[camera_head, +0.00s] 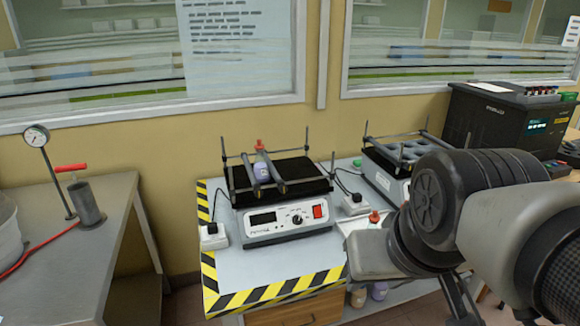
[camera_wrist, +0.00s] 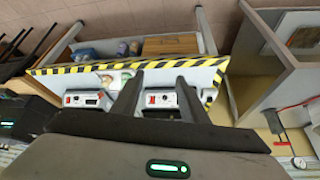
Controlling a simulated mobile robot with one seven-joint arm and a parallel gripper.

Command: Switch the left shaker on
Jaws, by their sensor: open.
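The left shaker (camera_head: 284,226) stands on the bench with the yellow-black striped edge. Its white front has a dark display (camera_head: 263,219), a black knob (camera_head: 297,219) and a red switch (camera_head: 318,211) at the right. A bottle with a red cap (camera_head: 261,165) sits between the bars on its platform. The wrist view looks from above, turned around; the left shaker (camera_wrist: 163,113) shows there between my fingers, partly hidden by them. My gripper (camera_wrist: 156,88) is open and empty, apart from the shaker. In the head view my arm hides part of the right shaker (camera_head: 382,181).
A black instrument (camera_head: 505,122) stands at the far right. A grey table (camera_head: 75,230) with a gauge (camera_head: 36,136) is at the left. The bench front before the left shaker is clear.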

